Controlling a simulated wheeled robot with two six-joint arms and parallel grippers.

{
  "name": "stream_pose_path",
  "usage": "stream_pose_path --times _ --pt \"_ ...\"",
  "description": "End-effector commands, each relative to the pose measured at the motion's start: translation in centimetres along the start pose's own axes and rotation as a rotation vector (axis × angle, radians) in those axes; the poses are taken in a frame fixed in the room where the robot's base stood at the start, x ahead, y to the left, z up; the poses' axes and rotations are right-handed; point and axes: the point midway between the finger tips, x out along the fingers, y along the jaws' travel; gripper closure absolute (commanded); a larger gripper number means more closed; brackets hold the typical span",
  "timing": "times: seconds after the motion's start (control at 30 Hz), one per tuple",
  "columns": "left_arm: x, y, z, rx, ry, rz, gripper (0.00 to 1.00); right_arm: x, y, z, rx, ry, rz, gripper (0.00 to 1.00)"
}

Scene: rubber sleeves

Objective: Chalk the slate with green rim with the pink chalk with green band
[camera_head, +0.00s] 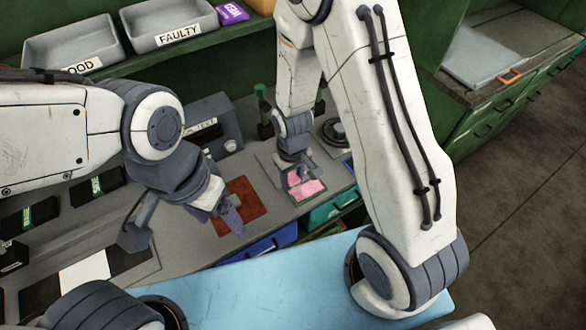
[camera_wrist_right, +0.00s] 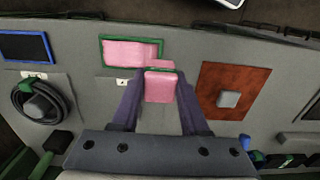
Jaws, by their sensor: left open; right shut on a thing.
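The slate with green rim (camera_wrist_right: 101,52) lies flat on the grey worktop; pink covers most of its face. It also shows in the head view (camera_head: 299,201), partly behind my right gripper. My right gripper (camera_wrist_right: 160,92) is shut on the pink chalk (camera_wrist_right: 160,86), at the slate's near right edge in the wrist view. My right gripper shows at the slate in the head view (camera_head: 297,177). My left gripper (camera_head: 229,217) is open and empty near the red-brown mat.
The red-brown mat (camera_wrist_right: 255,78) carries a small grey block (camera_wrist_right: 228,99). A blue-rimmed slate (camera_wrist_right: 47,48) and a round dark thing (camera_wrist_right: 38,101) lie on the slate's other side.

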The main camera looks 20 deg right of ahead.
Motion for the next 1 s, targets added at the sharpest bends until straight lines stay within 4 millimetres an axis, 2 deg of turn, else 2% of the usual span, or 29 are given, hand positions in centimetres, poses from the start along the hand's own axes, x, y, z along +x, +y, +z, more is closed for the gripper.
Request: stream_pose_path --times 0.03,0.23,0.83,0.9,1.0 --pt "-0.8 0.1 0.0 0.0 0.0 0.0 0.26 -0.9 0.0 0.0 0.0 0.0 0.0 1.0" --pt "-2.0 0.1 -0.1 -0.001 0.0 0.0 0.26 -2.3 0.0 0.0 -0.001 0.0 0.0 1.0" --pt "-2.0 0.1 -0.1 -0.001 0.0 0.0 0.26 -2.2 0.1 0.0 0.002 0.0 0.0 1.0" --pt "-1.6 0.1 -0.1 -0.001 0.0 0.0 0.26 -1.9 0.9 -0.2 0.034 0.001 0.0 1.0" --pt "-0.9 0.1 0.0 -0.001 0.0 0.0 0.26 -1.2 3.4 -0.7 0.131 0.002 0.0 1.0"
